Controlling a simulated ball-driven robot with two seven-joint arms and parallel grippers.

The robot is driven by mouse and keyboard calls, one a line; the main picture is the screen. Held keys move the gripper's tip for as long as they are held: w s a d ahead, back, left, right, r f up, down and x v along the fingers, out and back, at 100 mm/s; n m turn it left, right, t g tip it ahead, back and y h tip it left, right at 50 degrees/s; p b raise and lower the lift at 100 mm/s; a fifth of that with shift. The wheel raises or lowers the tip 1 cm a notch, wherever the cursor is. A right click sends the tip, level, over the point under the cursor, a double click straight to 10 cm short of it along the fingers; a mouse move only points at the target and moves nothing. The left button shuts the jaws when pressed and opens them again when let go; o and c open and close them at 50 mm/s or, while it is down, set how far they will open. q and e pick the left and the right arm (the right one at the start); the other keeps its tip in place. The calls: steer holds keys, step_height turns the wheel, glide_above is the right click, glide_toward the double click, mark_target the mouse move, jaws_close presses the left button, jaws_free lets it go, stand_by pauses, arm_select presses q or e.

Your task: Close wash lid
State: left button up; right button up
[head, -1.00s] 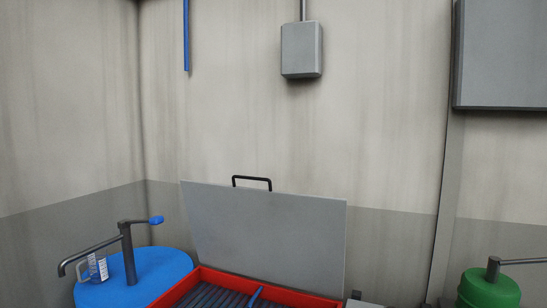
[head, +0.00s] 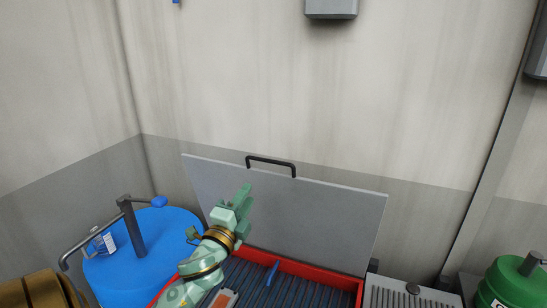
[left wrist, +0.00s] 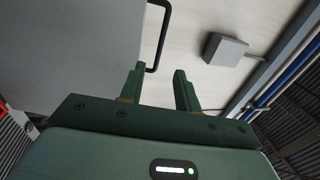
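The wash lid (head: 310,210) is a flat grey panel standing open, tilted up at the back of the red wash basin (head: 310,272). A black handle (head: 271,161) sits on its top edge. My left gripper (head: 245,197) is in front of the lid, below and left of the handle in the head view. In the left wrist view its two green fingers (left wrist: 158,88) are apart with nothing between them. The handle (left wrist: 163,35) shows there just beyond the left finger, along the edge of the lid (left wrist: 70,45). My right gripper is not in view.
A blue drum (head: 150,255) with a pump tap stands left of the basin. A green drum (head: 510,283) is at the right. A grey ribbed surface (head: 405,293) lies right of the basin. A grey wall box (head: 331,8) hangs above the lid.

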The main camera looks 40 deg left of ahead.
arm_select(q)
steer(key=p, duration=0.1)
glide_toward(268, 162)
steer(key=p+x, duration=0.1)
steer(key=x, duration=0.8)
steer(key=shift+w, duration=0.25)
steer(key=shift+w+a+r, duration=0.15)
steer(key=shift+w, duration=0.4)
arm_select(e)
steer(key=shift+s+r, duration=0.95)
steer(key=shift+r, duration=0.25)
arm_select(q)
jaws_close()
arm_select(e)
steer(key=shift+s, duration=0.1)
